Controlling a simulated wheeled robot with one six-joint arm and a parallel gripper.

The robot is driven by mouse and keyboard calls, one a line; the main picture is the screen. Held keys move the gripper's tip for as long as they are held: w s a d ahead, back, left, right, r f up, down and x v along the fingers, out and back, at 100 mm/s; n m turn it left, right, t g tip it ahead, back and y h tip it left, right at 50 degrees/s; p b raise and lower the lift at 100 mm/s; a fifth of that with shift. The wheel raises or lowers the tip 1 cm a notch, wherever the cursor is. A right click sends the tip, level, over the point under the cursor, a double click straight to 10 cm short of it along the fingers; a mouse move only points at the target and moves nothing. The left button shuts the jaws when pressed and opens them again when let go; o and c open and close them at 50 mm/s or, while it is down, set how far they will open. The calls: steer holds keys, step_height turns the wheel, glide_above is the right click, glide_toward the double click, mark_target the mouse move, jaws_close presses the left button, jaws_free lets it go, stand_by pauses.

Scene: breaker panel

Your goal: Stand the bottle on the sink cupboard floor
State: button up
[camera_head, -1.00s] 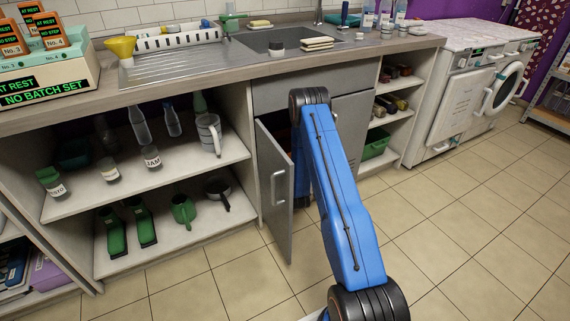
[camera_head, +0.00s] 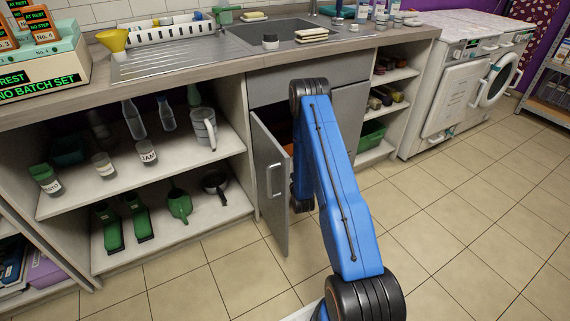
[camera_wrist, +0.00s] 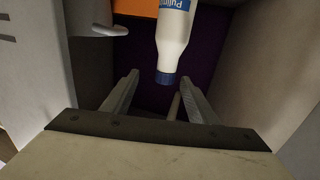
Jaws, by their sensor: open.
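The bottle (camera_wrist: 173,32) is white with a blue label and a blue cap. In the wrist view it is at the top centre, its cap end towards the bottom of the picture. Its other end is cut off by the frame, so what it rests on is not seen. My gripper (camera_wrist: 162,77) is open, with its fingers apart and the cap close to the fingertips; I cannot tell whether they touch. The sink cupboard (camera_head: 347,120) has its left door (camera_head: 271,185) open in the head view. My arm hides most of its inside, the gripper and the bottle.
An orange thing (camera_wrist: 135,7) lies beside the bottle in the wrist view, and a grey handle (camera_wrist: 100,29) is at the upper left. Open shelves (camera_head: 150,175) with jars and jugs stand left of the cupboard. The tiled floor (camera_head: 450,235) at right is clear.

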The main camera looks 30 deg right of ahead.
steer(key=shift+d+v, duration=0.25)
steer(key=shift+v, duration=0.9)
steer(key=shift+d+v, duration=0.25)
steer(key=shift+v, duration=0.95)
steer(key=shift+s+d, duration=0.1)
